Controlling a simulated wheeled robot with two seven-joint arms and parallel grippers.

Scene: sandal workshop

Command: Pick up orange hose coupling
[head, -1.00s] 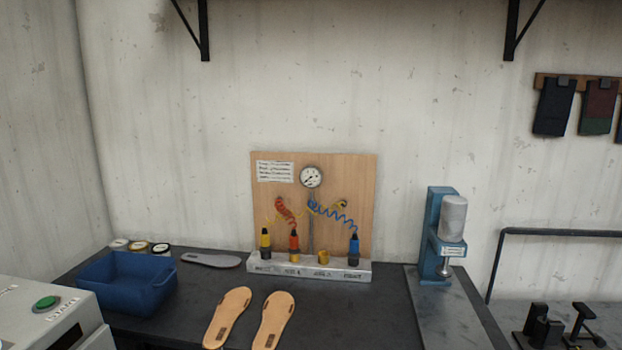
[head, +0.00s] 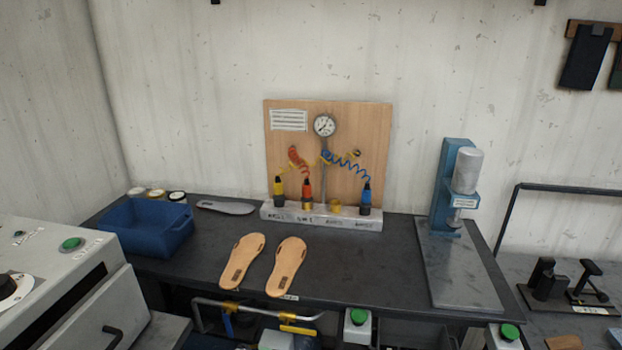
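The orange hose coupling (head: 307,191) stands upright in the grey socket block (head: 283,215) at the foot of a wooden board (head: 290,144). A coiled orange hose (head: 297,160) hangs on the board above it. A yellow coupling (head: 278,189) stands to its left and a blue coupling (head: 366,192) at the block's right end. Between the orange and blue ones is a yellow socket (head: 336,206) with no coupling in it. Neither of my grippers shows in the head view.
Two tan insoles (head: 287,267) lie in front of the block on the dark table (head: 370,270). A blue bin (head: 146,229) and a grey sole (head: 226,207) are at left, and a blue press (head: 452,190) at right. A grey machine (head: 50,270) fills the left front.

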